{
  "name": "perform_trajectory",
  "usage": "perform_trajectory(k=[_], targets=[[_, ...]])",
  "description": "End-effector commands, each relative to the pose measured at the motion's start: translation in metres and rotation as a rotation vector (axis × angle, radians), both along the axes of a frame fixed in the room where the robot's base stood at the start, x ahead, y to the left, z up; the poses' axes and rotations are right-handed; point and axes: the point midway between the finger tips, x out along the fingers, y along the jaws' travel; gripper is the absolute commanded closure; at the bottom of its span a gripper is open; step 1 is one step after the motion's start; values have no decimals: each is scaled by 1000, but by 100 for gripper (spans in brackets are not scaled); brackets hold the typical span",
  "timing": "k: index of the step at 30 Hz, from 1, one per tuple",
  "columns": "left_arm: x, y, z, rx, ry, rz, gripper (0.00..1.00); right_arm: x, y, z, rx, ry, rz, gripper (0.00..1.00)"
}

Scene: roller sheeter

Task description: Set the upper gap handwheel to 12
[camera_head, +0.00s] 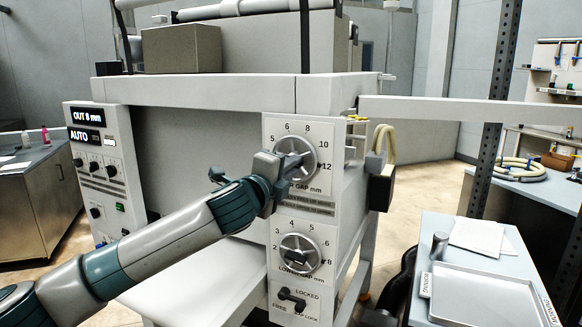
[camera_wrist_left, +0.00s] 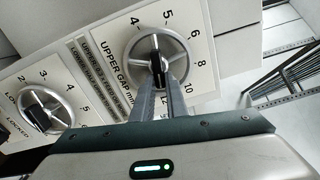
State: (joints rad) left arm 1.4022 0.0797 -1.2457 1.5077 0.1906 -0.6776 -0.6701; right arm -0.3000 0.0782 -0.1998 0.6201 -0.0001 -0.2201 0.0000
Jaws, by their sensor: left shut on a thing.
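The upper gap handwheel (camera_head: 304,147) is a round silvery wheel on the white front panel, with a scale that reads up to 12. It also shows in the left wrist view (camera_wrist_left: 178,50), with a dark grip bar across its middle. My left gripper (camera_head: 290,163) reaches it from the left. In the wrist view its two fingers (camera_wrist_left: 160,84) are shut on the lower end of the bar, which lies in line with the fingers. I cannot tell which end of the bar is the pointer. My right gripper is not in view.
The lower gap handwheel (camera_head: 300,254) sits just below, with a lock lever (camera_head: 291,299) under it. A control panel (camera_head: 103,170) at left has a display reading OUT 8 mm. A side table with a tray (camera_head: 484,298) stands at right.

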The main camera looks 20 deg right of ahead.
Motion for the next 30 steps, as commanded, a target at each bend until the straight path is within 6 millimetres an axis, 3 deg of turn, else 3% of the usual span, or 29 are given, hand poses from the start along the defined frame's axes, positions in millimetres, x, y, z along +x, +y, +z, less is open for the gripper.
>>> perform_trajectory(k=[9, 10, 12, 30], targets=[[0, 0, -2, 4, 0, 0, 100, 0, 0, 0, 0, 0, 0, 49], [0, 0, -2, 4, 0, 0, 80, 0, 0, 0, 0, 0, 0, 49], [0, 0, -2, 4, 0, -1, 69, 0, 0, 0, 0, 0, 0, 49], [-11, 11, -3, 1, -1, -1, 69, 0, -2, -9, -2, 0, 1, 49]])
